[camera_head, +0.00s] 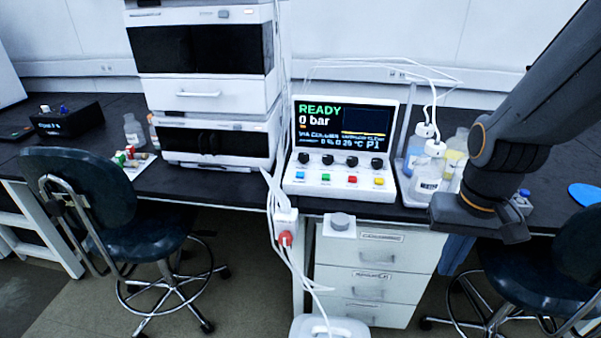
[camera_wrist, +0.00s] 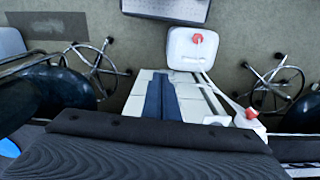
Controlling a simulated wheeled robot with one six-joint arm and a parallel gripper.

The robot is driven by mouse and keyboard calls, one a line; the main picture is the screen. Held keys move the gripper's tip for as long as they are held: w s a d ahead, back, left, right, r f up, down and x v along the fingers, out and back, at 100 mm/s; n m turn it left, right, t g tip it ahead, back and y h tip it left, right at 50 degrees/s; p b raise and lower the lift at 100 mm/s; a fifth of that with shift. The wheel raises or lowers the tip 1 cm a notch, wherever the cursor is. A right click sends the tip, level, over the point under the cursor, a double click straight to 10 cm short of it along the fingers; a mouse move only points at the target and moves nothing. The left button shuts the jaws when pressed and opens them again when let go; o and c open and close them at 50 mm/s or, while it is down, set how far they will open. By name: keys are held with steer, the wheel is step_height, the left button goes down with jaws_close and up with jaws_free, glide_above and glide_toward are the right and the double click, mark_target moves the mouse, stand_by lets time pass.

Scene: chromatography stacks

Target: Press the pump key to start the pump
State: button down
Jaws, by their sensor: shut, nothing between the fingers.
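The white control unit (camera_head: 392,181) stands on the black bench, its screen (camera_head: 343,127) reading READY and 0 bar. Below several black knobs, its front carries a row of keys: a blue key (camera_head: 300,175), a green key (camera_head: 326,177), a red key (camera_head: 352,179) and a yellow key (camera_head: 378,181). The key labels are too small to read, so I cannot tell which is the pump key. My gripper (camera_head: 478,218) is shut and empty, to the right of the unit and apart from the keys. My gripper also fills the bottom of the wrist view (camera_wrist: 150,128); no keys show there.
Bottles with tubing (camera_head: 428,175) stand between the unit and my arm. A tall white instrument stack (camera_head: 215,92) is at the left. A grey round knob on a white plate (camera_head: 341,222) projects at the bench edge, above drawers (camera_head: 368,252). A white canister (camera_wrist: 192,52) is on the floor.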

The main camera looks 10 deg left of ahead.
steer(key=w+a+r+t+p, duration=0.1)
steer(key=w+a+r+p, duration=0.1)
steer(key=w, duration=0.4)
steer(key=w+a+r+t+p, duration=0.1)
steer(key=w+p, duration=0.1)
steer(key=w, duration=0.3)
step_height(320, 180, up, 3)
steer(key=m+t+y+p, duration=0.1)
steer(key=t+y+p, duration=0.45)
steer(key=p, duration=0.65)
glide_above(302, 176)
steer(key=shift+w+g+y, duration=0.1)
steer(key=shift+g+y, duration=0.15)
steer(key=shift+g, duration=0.1)
step_height(302, 176, down, 6)
steer(key=b, duration=0.8)
steer(key=shift+f, duration=0.1)
steer(key=shift+f+b, duration=0.9)
steer(key=shift+f, duration=0.35)
steer(key=shift+f, duration=0.1)
